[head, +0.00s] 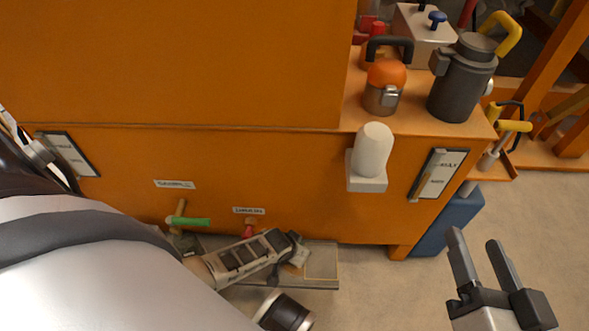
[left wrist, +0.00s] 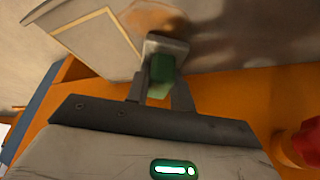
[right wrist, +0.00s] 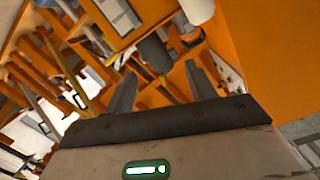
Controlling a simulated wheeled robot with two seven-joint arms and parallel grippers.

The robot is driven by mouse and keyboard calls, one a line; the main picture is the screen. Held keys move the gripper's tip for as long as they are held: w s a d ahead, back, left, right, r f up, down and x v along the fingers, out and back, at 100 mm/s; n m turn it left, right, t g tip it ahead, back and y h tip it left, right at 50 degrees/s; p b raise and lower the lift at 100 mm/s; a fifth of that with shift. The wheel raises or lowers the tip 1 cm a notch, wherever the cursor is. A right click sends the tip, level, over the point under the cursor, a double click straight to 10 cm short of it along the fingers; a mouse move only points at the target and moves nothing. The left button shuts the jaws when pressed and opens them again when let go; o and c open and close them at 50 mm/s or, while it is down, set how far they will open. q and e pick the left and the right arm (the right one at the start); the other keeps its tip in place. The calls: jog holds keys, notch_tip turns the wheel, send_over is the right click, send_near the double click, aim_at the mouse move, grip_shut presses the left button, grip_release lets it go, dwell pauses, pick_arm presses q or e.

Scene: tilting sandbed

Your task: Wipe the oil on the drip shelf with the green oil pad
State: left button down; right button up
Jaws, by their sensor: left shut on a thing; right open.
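My left gripper (head: 290,252) reaches down to the grey drip shelf (head: 322,262) at the foot of the orange cabinet. In the left wrist view its fingers (left wrist: 160,80) are shut on the green oil pad (left wrist: 162,68), which is at or just above the shelf (left wrist: 75,30); I cannot tell whether it touches. A blurred brown patch, likely oil (left wrist: 152,18), shows just beyond the pad. In the head view the gripper hides most of the pad and part of the shelf. My right gripper (head: 475,240) is open and empty at the lower right, over the floor.
A green-handled lever (head: 188,221) and a red valve (head: 249,228) stick out above the shelf. A white cylinder (head: 372,150) on a bracket juts from the cabinet front. A dark canister (head: 463,80) and an orange-topped pot (head: 385,85) stand on the ledge.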

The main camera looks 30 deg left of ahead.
pick_arm(q)
jog(key=shift+s+d+f, duration=0.3)
jog(key=shift+s+d, duration=0.15)
jog(key=r+p, duration=0.5)
jog(key=shift+w+a+r, duration=0.1)
jog(key=shift+w+a, duration=0.05)
jog(key=shift+w, duration=0.05)
jog(key=shift+w+r+p, duration=0.1)
jog(key=shift+r+p, duration=0.5)
jog(key=shift+p, duration=0.1)
jog(key=shift+a, duration=0.1)
pick_arm(e)
jog(key=f+g+h, duration=0.1)
jog(key=d+f+g, duration=0.1)
jog(key=f, duration=0.1)
jog(key=s+d+f+n+g+h, duration=0.1)
jog(key=f, duration=0.1)
jog(key=shift+f+h, duration=0.2)
jog(key=shift+h, duration=0.1)
pick_arm(q)
jog(key=shift+r, duration=0.1)
pick_arm(e)
jog(key=shift+r, duration=0.1)
pick_arm(q)
notch_tip(320, 180, up, 3)
jog(key=p, duration=0.3)
pick_arm(e)
notch_tip(320, 180, up, 3)
jog(key=shift+r, duration=0.1)
